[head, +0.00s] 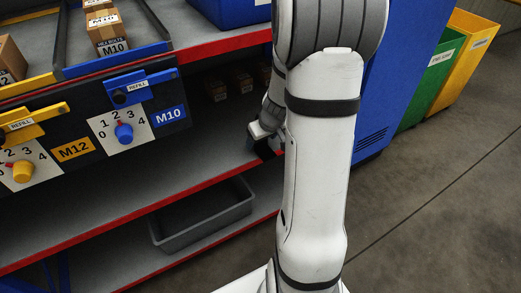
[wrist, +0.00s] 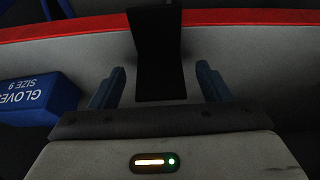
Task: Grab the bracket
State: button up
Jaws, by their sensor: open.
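In the wrist view a flat black piece, which looks like the bracket (wrist: 158,50), hangs across the red-edged shelf. Its lower end reaches between the two blue-grey fingers of my gripper (wrist: 160,84). The fingers are open, with a gap on each side of the black piece, and I see no contact. In the head view my gripper (head: 266,142) is at the shelf's right end, partly hidden behind my arm. I cannot make out the bracket clearly there.
A blue gloves box (wrist: 40,98) sits left of my gripper in the wrist view. In the head view a grey bin (head: 203,222) stands on the lower shelf. A blue cabinet (head: 402,75), a green bin (head: 432,75) and a yellow bin (head: 468,55) stand to the right.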

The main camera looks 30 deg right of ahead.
jog(key=shift+x, duration=1)
jog(key=c, duration=1.2)
